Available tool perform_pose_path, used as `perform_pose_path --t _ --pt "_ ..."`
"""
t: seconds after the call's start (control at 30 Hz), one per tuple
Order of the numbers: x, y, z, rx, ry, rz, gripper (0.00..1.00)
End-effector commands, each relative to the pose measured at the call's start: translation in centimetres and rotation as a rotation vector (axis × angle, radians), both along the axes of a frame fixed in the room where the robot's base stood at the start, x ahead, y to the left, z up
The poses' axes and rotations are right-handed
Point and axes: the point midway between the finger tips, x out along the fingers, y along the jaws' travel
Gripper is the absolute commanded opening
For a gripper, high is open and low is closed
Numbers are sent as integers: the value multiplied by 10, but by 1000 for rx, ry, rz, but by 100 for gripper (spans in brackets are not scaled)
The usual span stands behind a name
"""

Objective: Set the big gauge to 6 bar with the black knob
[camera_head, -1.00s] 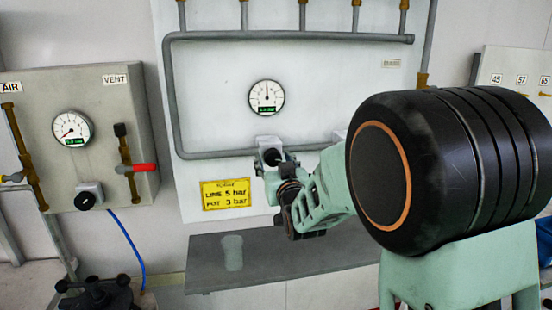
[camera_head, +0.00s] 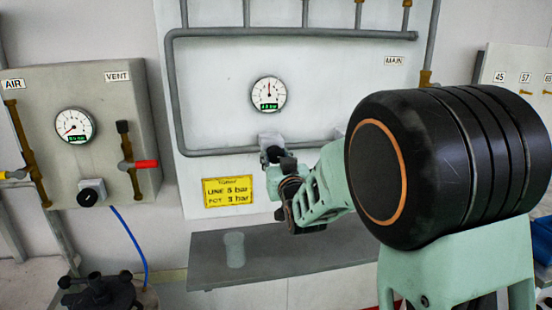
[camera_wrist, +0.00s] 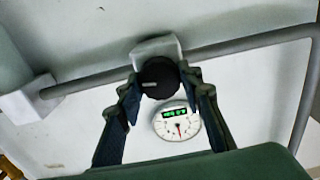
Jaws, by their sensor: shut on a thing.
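The big gauge (camera_head: 268,94) is a round white dial with a green digital display on the white panel. Its needle points roughly straight up in the head view; the digits are too small to read surely. It also shows upside down in the wrist view (camera_wrist: 177,121). The black knob (camera_wrist: 158,77) sits on a pale block just below the gauge, its pale mark pointing left in the wrist view. My gripper (camera_wrist: 160,82) is shut on this knob, one finger on each side. In the head view my gripper (camera_head: 275,158) partly hides the knob.
At left, a grey box (camera_head: 95,90) carries a smaller gauge (camera_head: 75,126), another black knob (camera_head: 89,194) and a red-handled valve (camera_head: 140,164). Grey pipe (camera_head: 172,100) frames the gauge; a shelf (camera_head: 300,262) lies below.

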Motion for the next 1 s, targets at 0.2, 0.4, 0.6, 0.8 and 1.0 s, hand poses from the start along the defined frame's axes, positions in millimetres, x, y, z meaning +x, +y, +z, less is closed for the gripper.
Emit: perform_pose_path --t 0.2,0.4,0.6,0.8,1.0 --pt "0 -1 -4 77 19 -1 10" --pt "0 -1 -7 219 58 -1 10" --pt "0 -1 -7 393 108 0 10" --pt "0 -1 -5 558 156 0 10" --pt "0 -1 -4 689 196 0 10"
